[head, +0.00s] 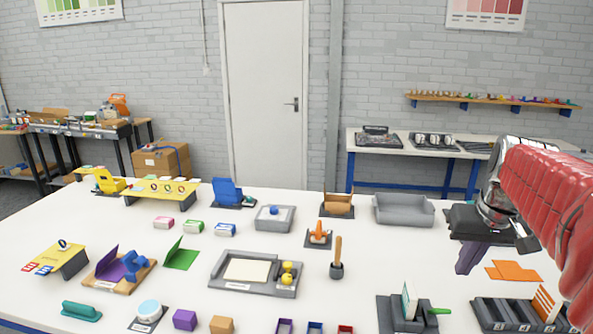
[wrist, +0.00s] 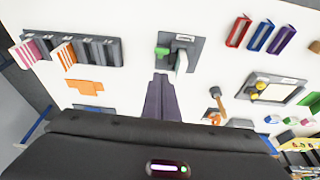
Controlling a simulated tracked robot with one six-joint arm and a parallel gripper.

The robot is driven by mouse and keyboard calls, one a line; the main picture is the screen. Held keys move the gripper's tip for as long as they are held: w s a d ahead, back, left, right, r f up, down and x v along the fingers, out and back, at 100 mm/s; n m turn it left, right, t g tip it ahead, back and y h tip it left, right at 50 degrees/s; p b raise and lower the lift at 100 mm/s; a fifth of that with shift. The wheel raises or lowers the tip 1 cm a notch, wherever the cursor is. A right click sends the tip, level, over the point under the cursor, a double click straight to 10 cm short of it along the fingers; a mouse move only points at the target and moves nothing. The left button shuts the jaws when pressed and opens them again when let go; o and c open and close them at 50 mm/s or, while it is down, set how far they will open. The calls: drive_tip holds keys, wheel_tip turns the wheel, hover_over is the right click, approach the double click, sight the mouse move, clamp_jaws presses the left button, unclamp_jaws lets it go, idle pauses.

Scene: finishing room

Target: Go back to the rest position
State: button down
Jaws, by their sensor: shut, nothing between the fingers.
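My gripper (head: 466,268) hangs over the right side of the white table in the head view, with its dark purple fingers pointing down. The fingers are together and hold nothing. They also show in the wrist view (wrist: 161,84), above bare table, apart from any object. My arm, in a red cover, comes in from the right edge of the head view. No marked rest position shows.
Near my gripper are orange flat pieces (head: 513,271), a grey slotted rack (head: 497,317), a dark stand with a green-handled tool (head: 400,317) and a wooden-handled brush (head: 337,262). A grey tray (head: 403,211) stands behind. Bare table lies between them.

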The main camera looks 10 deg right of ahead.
drive_tip(key=s+a+f+n, duration=0.1)
drive_tip(key=s+a+f, duration=0.1)
drive_tip(key=s+a, duration=0.2)
drive_tip(key=s+a+f+n+t, duration=0.1)
drive_tip(key=s+a+f, duration=0.2)
drive_tip(key=a, duration=0.8)
drive_tip(key=s+a+f+n+t+y, duration=0.1)
drive_tip(key=s+a+f, duration=0.1)
drive_tip(key=s+a, duration=0.4)
drive_tip(key=shift+s+a+f, duration=0.3)
drive_tip(key=shift+a+f, duration=0.05)
drive_tip(key=shift+a, duration=0.6)
